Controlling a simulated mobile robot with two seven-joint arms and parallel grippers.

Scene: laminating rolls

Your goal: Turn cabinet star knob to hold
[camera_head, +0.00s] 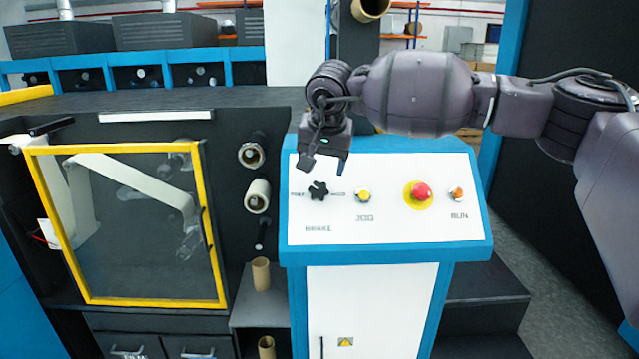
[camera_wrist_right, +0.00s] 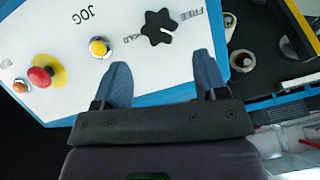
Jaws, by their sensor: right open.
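The black star knob (camera_head: 318,190) sits at the left of the white sloped panel on the cabinet, between two small labels. It also shows in the right wrist view (camera_wrist_right: 159,28), with a white pointer mark and the labels FREE and HOLD beside it. My right gripper (camera_head: 325,165) hangs just above the knob in the head view. In the right wrist view its two fingers (camera_wrist_right: 163,80) are spread apart with nothing between them, and the knob lies beyond the fingertips, apparently not touched. My left gripper is not in view.
On the same panel are a yellow JOG button (camera_head: 363,195), a red emergency button (camera_head: 420,192) on yellow and an orange RUN button (camera_head: 457,194). A yellow-framed clear door (camera_head: 215,235) and paper rolls (camera_head: 257,195) stand left of the panel.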

